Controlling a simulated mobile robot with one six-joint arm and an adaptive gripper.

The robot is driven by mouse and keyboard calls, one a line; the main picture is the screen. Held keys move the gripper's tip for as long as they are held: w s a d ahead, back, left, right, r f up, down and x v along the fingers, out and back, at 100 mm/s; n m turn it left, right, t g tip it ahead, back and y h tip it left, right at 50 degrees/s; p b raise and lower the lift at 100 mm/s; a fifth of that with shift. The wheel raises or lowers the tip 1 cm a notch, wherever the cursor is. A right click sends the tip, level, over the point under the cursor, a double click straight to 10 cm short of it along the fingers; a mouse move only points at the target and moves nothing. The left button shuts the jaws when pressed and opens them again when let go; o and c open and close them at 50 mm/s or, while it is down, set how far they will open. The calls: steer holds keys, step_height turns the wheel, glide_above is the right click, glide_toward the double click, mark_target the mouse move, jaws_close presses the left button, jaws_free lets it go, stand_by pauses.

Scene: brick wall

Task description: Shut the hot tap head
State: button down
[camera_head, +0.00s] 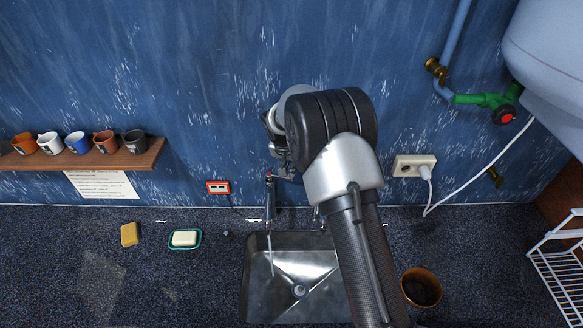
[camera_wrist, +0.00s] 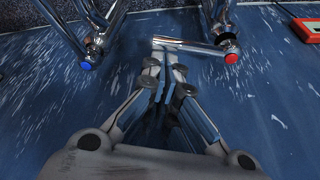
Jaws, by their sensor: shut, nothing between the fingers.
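The hot tap head (camera_wrist: 231,57) has a red cap and a chrome lever that sticks out sideways across the front of my fingertips in the wrist view. In the head view its red cap (camera_head: 268,174) shows just left of my gripper (camera_head: 283,168), which my arm partly hides. My gripper (camera_wrist: 165,68) is shut and empty, its fingertips close to the free end of the lever; I cannot tell if they touch. The blue-capped tap head (camera_wrist: 86,64) is at the left in the wrist view. A thin pale streak, maybe water, runs down into the sink (camera_head: 262,305).
A red box (camera_head: 218,187) is on the wall left of the taps. A soap dish (camera_head: 185,239) and sponge (camera_head: 130,234) lie left of the sink. A brown bowl (camera_head: 421,288) stands right of it. A cup shelf (camera_head: 90,160) is at the left, a socket (camera_head: 414,166) at the right.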

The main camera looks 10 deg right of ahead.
steer(key=shift+s+a+f+m+b, duration=0.15)
steer(key=shift+s+m+b, duration=0.3)
steer(key=shift+b, duration=0.4)
steer(key=m+b, duration=0.1)
steer(key=b, duration=0.1)
steer(key=s+m+h+b, duration=0.1)
steer(key=shift+s+a+f+m+g+b, duration=0.1)
steer(key=shift+a+f+m+g+b, duration=0.05)
steer(key=shift+a+m+g+b, duration=0.2)
steer(key=s+a+m+g+h+b, duration=0.1)
steer(key=s+a+m+g, duration=0.2)
steer(key=a+m, duration=0.2)
steer(key=m, duration=0.3)
steer(key=shift+s+r+m+b, duration=0.25)
steer(key=shift+s+m+b, duration=0.1)
steer(key=shift+m+b, duration=0.05)
steer(key=shift+a, duration=0.1)
